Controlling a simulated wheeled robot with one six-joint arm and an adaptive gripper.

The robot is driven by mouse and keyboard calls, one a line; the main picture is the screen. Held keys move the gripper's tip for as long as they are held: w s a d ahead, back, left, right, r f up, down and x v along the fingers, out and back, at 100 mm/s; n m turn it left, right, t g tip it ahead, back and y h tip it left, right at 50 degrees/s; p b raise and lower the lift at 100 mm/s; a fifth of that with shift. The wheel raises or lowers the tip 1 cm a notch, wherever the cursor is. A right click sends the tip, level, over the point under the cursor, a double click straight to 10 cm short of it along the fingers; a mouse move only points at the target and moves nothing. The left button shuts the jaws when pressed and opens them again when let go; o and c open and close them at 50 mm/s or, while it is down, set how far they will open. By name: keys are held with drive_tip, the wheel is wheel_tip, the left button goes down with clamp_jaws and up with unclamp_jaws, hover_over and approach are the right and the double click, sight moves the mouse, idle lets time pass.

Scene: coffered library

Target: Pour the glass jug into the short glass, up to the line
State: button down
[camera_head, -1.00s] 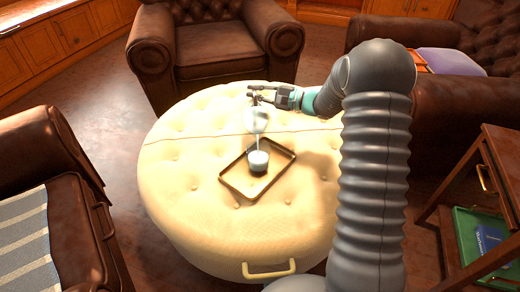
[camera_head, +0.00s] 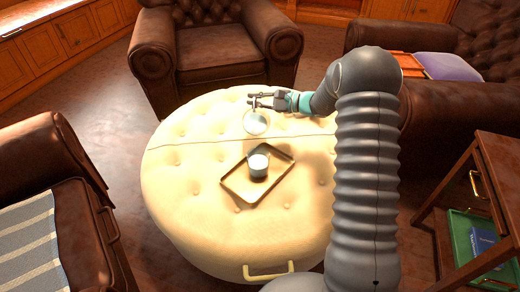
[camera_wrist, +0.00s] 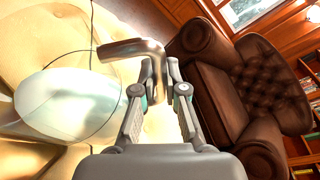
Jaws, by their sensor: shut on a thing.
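The glass jug (camera_head: 256,124) hangs from my gripper (camera_head: 256,100) above the round cream ottoman (camera_head: 190,180). My gripper is shut on the jug's handle. In the wrist view the jug's handle (camera_wrist: 130,50) passes between my fingers (camera_wrist: 160,85), and the jug's pale body (camera_wrist: 70,105) is at the left. The short glass (camera_head: 258,167) stands upright on the tray, in front of the jug and apart from it. It holds whitish liquid. No stream shows between jug and glass. The line on the glass is too small to make out.
The dark-rimmed tray (camera_head: 240,199) lies on the ottoman around the short glass. A brown armchair (camera_head: 225,50) stands behind the ottoman and another (camera_head: 70,190) at the left. A wooden side table (camera_head: 487,200) is at the right. The ottoman's left side is clear.

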drive_tip(key=shift+w+f+m, duration=0.25)
drive_tip(key=shift+w+m, duration=0.1)
drive_tip(key=shift+m, duration=0.05)
drive_tip(key=shift+w+a+g, duration=0.1)
drive_tip(key=shift+g, duration=0.2)
drive_tip(key=shift+w+f+m+g+h, duration=0.2)
drive_tip(key=shift+w+f+m+h, duration=0.05)
drive_tip(key=shift+w+m, duration=0.25)
drive_tip(key=shift+w+f+m+g+h, duration=0.25)
drive_tip(key=shift+w+m, duration=0.15)
drive_tip(key=shift+w, duration=0.1)
drive_tip(key=shift+w+f+m+g, duration=0.25)
drive_tip(key=shift+w+f+m, duration=0.35)
drive_tip(key=shift+w, duration=0.1)
drive_tip(key=shift+w+a+r+m+g+h, duration=0.15)
drive_tip(key=shift+w+r+m+g, duration=0.25)
drive_tip(key=shift+r, duration=0.25)
drive_tip(key=shift+w+d+r+m+g+h, duration=0.1)
drive_tip(key=shift+w+r+m+g+h, duration=0.15)
drive_tip(key=shift+r+m, duration=0.35)
drive_tip(key=shift+w+a+r+m+g+h, duration=0.1)
drive_tip(key=shift+w+r+m+g, duration=0.25)
drive_tip(key=shift+r, duration=0.3)
drive_tip(key=shift+r, duration=0.1)
